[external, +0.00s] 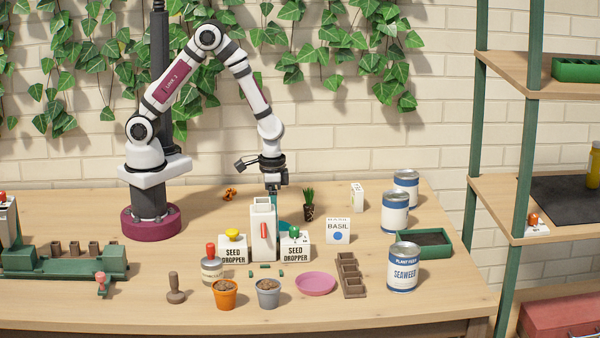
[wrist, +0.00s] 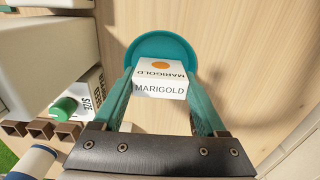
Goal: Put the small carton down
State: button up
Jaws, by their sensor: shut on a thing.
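The small carton (wrist: 160,82) is white with an orange dot and the word MARIGOLD. In the wrist view it sits between the two teal fingers of my gripper (wrist: 162,98), which is shut on it. A round teal dish (wrist: 147,43) shows beyond and partly under the carton; I cannot tell whether the carton touches it. In the external view my gripper (external: 273,186) points down behind a tall white dispenser (external: 263,215), which hides the fingertips and the carton.
Two seed droppers (external: 233,255) (external: 296,254) flank the tall dispenser. Pots (external: 225,299), a pink saucer (external: 315,285) and a brown cell strip (external: 350,275) lie in front. Table behind is fairly clear.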

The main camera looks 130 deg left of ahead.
jog(key=o, duration=1.3)
jog(key=shift+f, duration=0.1)
notch_tip(320, 180, up, 12)
jog(key=s+d+r+m, duration=0.2)
jog(key=s+d+m, duration=0.2)
jog(key=d+m, duration=0.1)
jog(key=s+d+r+m+y, duration=0.1)
jog(key=s+d+r+m, duration=0.1)
jog(key=s+d+m, duration=0.2)
jog(key=s+d+r+m, duration=0.2)
jog(key=s+d+m, duration=0.3)
jog(key=s+d, duration=0.1)
jog(key=shift+s+d+r+m+y, duration=0.2)
jog(key=shift+d+r+m+y, duration=0.15)
jog(key=shift+d+y, duration=0.1)
